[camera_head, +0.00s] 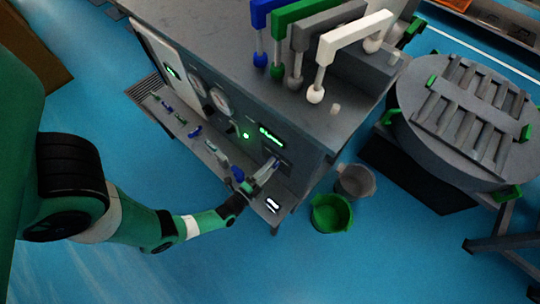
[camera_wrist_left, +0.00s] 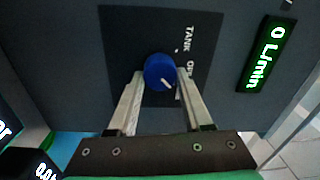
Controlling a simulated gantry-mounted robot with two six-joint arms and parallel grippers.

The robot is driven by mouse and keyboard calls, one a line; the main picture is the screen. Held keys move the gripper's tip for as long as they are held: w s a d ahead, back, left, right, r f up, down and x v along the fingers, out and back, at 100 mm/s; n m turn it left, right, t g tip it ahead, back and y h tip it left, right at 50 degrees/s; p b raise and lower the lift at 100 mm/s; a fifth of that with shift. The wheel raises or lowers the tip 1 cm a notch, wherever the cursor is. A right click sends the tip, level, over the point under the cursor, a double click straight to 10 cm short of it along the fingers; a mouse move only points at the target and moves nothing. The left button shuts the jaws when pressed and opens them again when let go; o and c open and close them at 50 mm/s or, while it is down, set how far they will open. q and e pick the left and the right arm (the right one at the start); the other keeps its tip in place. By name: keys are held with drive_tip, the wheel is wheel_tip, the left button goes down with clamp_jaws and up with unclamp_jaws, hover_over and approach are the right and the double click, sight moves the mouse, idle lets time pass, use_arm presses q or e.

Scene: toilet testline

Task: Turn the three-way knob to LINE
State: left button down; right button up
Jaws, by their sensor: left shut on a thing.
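The three-way knob (camera_wrist_left: 158,72) is round and blue, on a dark plate in the left wrist view. Its white pointer mark slants toward the lower right of that view. The words TANK and OFF (camera_wrist_left: 188,68) are printed to its right; I cannot see the word LINE. My left gripper (camera_wrist_left: 160,80) has its two fingers on either side of the knob and is shut on it. In the head view my left gripper (camera_head: 270,168) reaches the front panel at its right end, and the knob is mostly hidden there. My right gripper is not in view.
The grey test bench (camera_head: 215,50) carries gauges and a green display, which reads 0 L/min (camera_wrist_left: 265,52) in the wrist view. Coloured handles (camera_head: 345,40) stand on top. A green bucket (camera_head: 331,214) and a grey bucket (camera_head: 355,182) stand on the floor beside a round table (camera_head: 470,165).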

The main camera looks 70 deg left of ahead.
use_arm(q)
drive_tip(key=shift+m, duration=0.4)
drive_tip(key=shift+c, duration=1.6)
unclamp_jaws()
